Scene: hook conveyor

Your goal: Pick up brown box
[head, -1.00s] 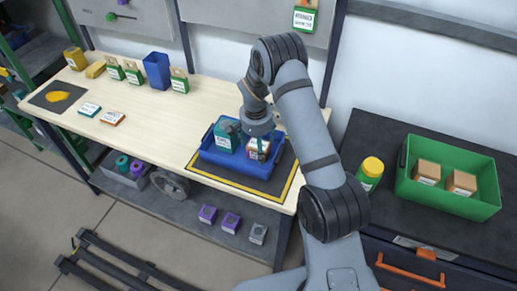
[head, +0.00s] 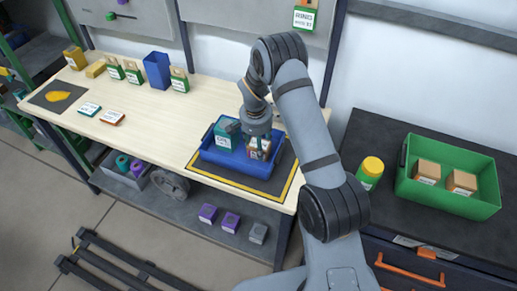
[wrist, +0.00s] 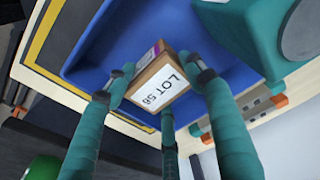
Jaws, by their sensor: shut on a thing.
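The brown box (head: 259,152) is in the right part of a blue tray (head: 233,181) on the wooden workbench. My gripper (head: 259,139) points down into the tray. In the wrist view, the teal fingers of my gripper (wrist: 158,87) are around the box and shut on it. A teal container (head: 226,133) stands beside the box, to its left. Whether the box touches the tray floor is unclear.
The tray stands on a black mat with a yellow border (head: 284,183) at the bench's right end. A green crate (head: 448,199) with two brown boxes and a yellow-lidded jar (head: 370,172) are on the dark counter at right. The bench middle is clear.

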